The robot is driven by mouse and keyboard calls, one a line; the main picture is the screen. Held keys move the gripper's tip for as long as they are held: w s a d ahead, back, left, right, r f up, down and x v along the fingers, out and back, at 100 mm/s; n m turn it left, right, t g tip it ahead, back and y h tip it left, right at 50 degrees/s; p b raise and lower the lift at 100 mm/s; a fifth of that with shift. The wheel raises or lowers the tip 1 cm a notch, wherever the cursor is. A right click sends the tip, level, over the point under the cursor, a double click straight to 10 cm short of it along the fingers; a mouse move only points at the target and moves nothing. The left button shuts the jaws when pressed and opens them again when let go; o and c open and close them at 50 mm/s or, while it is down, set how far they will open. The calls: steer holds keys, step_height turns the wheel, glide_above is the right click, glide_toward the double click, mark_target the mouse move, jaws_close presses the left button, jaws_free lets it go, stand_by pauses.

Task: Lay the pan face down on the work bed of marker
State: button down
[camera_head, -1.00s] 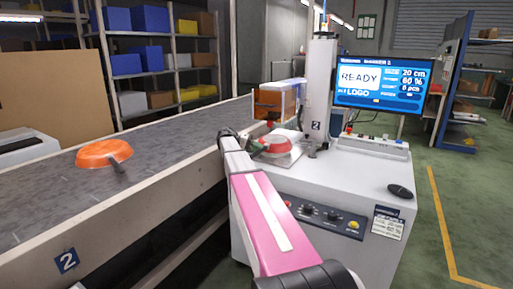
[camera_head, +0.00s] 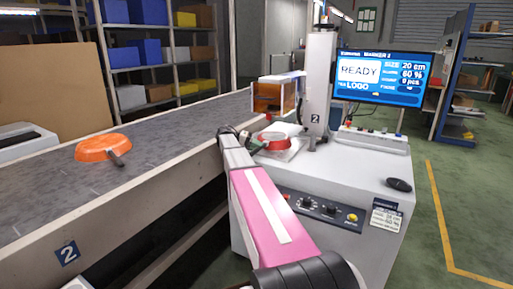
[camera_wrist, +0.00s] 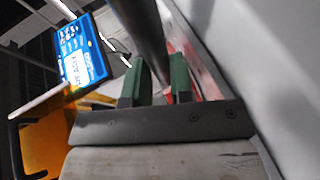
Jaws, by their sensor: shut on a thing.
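A red pan (camera_head: 272,137) is at the work bed (camera_head: 292,154) of marker 2, under its column. It looks about level, low over the pale bed; whether it touches the bed and which face is down, I cannot tell. My gripper (camera_head: 250,144) is at the pan's left side. In the wrist view my gripper's green fingers (camera_wrist: 160,82) are shut on the dark pan handle (camera_wrist: 145,30), which passes between them. A sliver of the red pan (camera_wrist: 188,58) shows beyond the right finger; most of it is hidden.
The marker's screen (camera_head: 380,78) reads READY. An orange-tinted guard box (camera_head: 275,96) stands just behind the bed. Another orange pan (camera_head: 103,147) lies on the conveyor (camera_head: 50,190) at left. A black mouse (camera_head: 399,185) rests on the cabinet's front right.

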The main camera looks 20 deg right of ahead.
steer(key=shift+f, duration=0.1)
stand_by(0.3)
steer(key=c, duration=0.9)
jaws_free()
steer(key=v, duration=1)
steer(key=shift+w, duration=0.1)
steer(key=shift+a, duration=0.25)
